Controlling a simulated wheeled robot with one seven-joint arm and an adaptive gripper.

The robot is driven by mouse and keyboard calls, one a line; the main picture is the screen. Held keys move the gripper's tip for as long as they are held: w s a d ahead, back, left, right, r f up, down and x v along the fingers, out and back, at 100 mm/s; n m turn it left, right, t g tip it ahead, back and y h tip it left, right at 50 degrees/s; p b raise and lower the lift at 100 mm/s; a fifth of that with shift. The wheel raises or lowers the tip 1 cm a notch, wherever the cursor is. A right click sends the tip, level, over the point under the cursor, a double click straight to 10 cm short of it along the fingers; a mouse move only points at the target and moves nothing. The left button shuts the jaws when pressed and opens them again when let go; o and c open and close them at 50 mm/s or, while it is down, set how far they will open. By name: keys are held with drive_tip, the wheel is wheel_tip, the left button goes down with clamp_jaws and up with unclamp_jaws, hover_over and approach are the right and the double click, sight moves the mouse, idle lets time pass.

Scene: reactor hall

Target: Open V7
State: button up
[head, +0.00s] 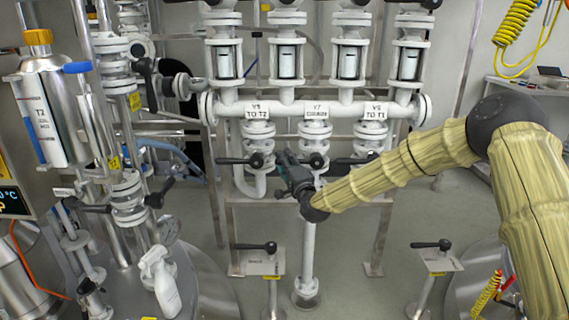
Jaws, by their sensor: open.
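The V7 label (317,110) is a white plate at the middle of the white horizontal manifold pipe. The white V7 valve body (314,143) hangs below it, and a vertical pipe (308,250) runs from it down to the floor. My gripper (287,162) is open, in front of and slightly left of the V7 valve. It overlaps the area of the V7 handle, which is mostly hidden behind it. I cannot tell whether the fingers touch the handle.
Neighbouring valves with black levers stand close by: the T2 valve (258,140) left, the T1 valve (375,137) right. Sight glasses (289,60) line the top. Lever stands (262,262) and (437,262) rise in front. A spray bottle (160,282) stands lower left.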

drive_tip(key=shift+w+a, duration=0.1)
drive_tip(key=shift+w, duration=0.05)
clamp_jaws()
idle(0.4)
